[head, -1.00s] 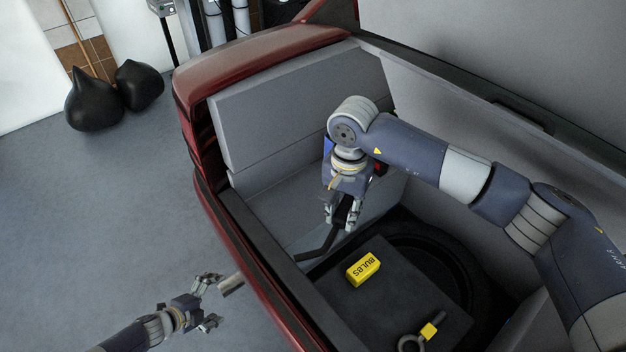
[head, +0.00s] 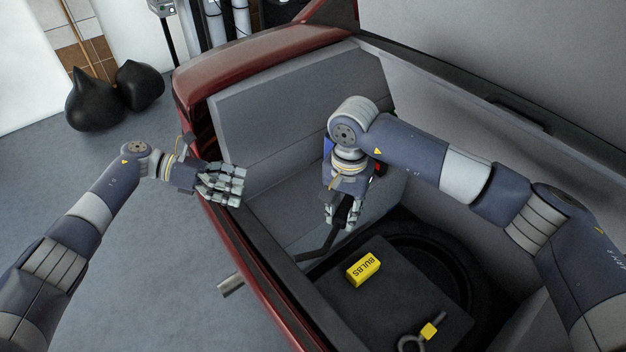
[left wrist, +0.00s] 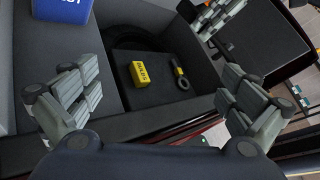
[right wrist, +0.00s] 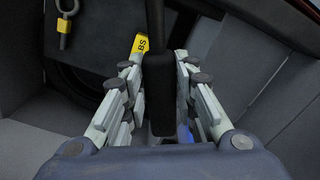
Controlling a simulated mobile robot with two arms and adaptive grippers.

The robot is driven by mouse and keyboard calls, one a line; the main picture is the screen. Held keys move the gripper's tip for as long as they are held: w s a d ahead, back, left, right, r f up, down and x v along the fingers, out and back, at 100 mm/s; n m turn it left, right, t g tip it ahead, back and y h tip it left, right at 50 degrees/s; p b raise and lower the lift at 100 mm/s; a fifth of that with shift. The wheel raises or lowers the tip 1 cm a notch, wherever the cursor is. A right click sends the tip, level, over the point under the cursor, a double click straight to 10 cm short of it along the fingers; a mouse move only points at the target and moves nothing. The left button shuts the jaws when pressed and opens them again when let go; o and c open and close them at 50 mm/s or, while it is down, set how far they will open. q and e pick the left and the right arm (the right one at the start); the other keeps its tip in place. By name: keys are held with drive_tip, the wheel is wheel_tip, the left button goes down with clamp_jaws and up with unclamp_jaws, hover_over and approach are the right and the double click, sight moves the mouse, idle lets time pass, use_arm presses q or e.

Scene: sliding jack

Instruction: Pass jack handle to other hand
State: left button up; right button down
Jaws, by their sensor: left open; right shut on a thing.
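The jack handle is a dark, bent bar (head: 321,247) in the head view. My right gripper (head: 342,214) is shut on it over the open trunk, and the bar slants down and left from the fingers. In the right wrist view the handle's thick black grip (right wrist: 160,85) stands between the fingers (right wrist: 160,105). My left gripper (head: 228,184) is open and empty, over the trunk's left edge and apart from the handle. In the left wrist view its fingers (left wrist: 155,100) are spread wide with nothing between them.
A yellow bulbs box (head: 363,268) and a grey ring with a yellow tag (head: 428,331) lie on the dark trunk floor panel (head: 390,305). A blue box (left wrist: 62,8) shows in the left wrist view. The red car body edge (head: 262,290) lies below my left gripper.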

use_arm(q)
drive_tip(key=w+d+r+t+h, duration=0.15)
drive_tip(key=w+d, duration=0.25)
drive_tip(key=d, duration=0.5)
use_arm(e)
drive_tip(key=shift+w+a, duration=0.1)
use_arm(q)
drive_tip(key=m+g+y, duration=0.3)
drive_tip(key=m+g, duration=0.4)
drive_tip(key=m, duration=0.4)
approach(344, 202)
drive_tip(key=d, duration=0.2)
drive_tip(key=x, duration=0.7)
drive_tip(key=shift+s+f, duration=0.4)
drive_tip(key=shift+s, duration=0.05)
drive_tip(key=shift+c, duration=0.2)
